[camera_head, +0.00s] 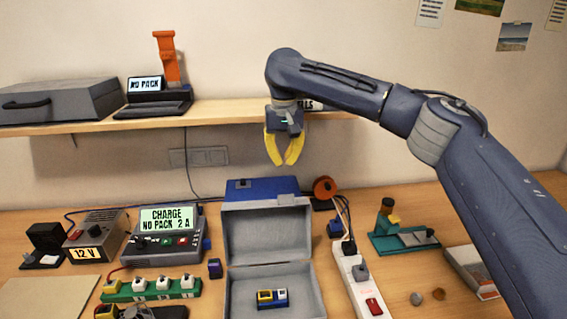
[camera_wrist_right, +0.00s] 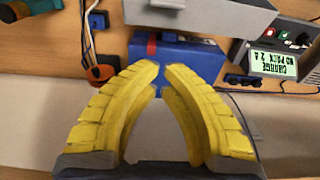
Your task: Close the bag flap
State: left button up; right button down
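The bag is a grey open box shape (camera_head: 234,292) at the lower middle of the head view. Its flap (camera_head: 267,232) stands raised at the back, and part of grey material, likely the flap (camera_wrist_right: 205,14), shows in the right wrist view. A small yellow, white and blue pack (camera_head: 272,298) lies inside the bag. My right gripper (camera_head: 284,162) hangs in the air above and behind the raised flap, fingers down. Its yellow fingers (camera_wrist_right: 162,66) curve toward each other with a narrow gap at the tips and nothing between them. My left gripper is not seen.
A blue box (camera_head: 262,187) stands right behind the flap. The charger (camera_head: 163,235) is left of the bag, and a white power strip (camera_head: 355,285) is right. An orange-red reel (camera_head: 325,187) sits behind. A shelf (camera_head: 220,112) runs behind the gripper.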

jog(key=shift+s+f, duration=0.55)
jog(key=shift+f, duration=0.6)
jog(key=shift+s+f, duration=0.5)
jog(key=shift+f, duration=0.65)
jog(key=shift+s+f, duration=0.55)
jog(key=shift+f, duration=0.6)
jog(key=shift+s, duration=0.1)
